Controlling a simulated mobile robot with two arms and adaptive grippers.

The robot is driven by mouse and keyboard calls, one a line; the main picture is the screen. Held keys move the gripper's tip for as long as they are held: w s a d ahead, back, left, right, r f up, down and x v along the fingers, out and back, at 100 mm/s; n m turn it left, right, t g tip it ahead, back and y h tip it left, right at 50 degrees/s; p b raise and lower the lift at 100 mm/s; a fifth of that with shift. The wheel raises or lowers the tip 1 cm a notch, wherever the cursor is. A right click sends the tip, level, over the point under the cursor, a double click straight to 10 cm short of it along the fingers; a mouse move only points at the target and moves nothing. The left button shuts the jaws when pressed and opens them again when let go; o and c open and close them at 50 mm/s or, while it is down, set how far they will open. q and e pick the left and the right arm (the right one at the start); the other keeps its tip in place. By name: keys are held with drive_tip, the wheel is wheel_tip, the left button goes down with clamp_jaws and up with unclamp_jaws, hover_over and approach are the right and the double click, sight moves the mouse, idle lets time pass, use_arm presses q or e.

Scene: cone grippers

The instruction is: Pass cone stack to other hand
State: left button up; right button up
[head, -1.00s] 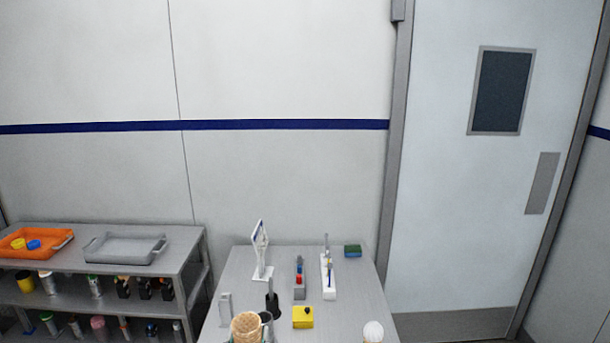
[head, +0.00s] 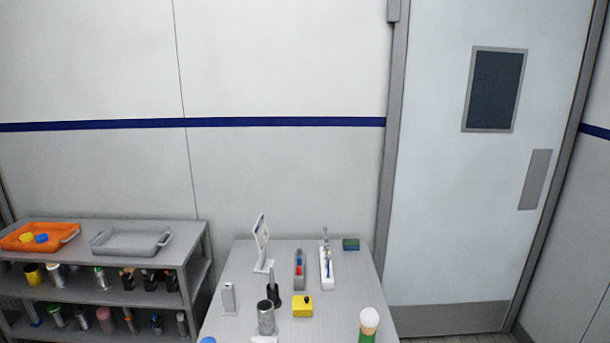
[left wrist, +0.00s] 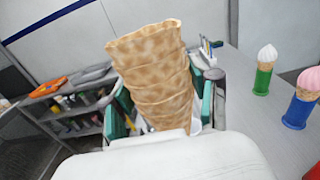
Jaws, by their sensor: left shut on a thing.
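The cone stack (left wrist: 155,75) is several nested tan waffle cones, filling the middle of the left wrist view with a wide rim at the top left. My left gripper (left wrist: 162,105) is shut on it, with teal-padded fingers on either side of the stack. The lower end of the stack is hidden behind a pale part of my arm. Neither the stack nor my left gripper can be made out in the head view. My right gripper is in neither view.
The table (head: 235,270) holds a metal cup (head: 266,318), a yellow box (head: 302,306), a small sign (head: 262,242) and a white-topped cone in a green holder (head: 368,325). A pink-topped cone in a blue holder (left wrist: 302,98) stands at right. A shelf unit (head: 195,240) stands left.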

use_arm(q)
drive_tip(key=s+a+r, duration=0.2)
drive_tip(key=s, duration=0.4)
drive_tip(key=s+a+r, duration=0.1)
drive_tip(key=s+a, duration=0.2)
drive_tip(key=s, duration=0.3)
wheel_tip(320, 180, down, 13)
drive_tip(key=b, duration=1.3)
drive_tip(key=shift+s, duration=0.2)
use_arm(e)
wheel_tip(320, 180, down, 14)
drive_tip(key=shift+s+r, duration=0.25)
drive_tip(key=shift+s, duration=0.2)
use_arm(q)
drive_tip(key=shift+d+r, duration=0.15)
drive_tip(key=shift+r, duration=0.05)
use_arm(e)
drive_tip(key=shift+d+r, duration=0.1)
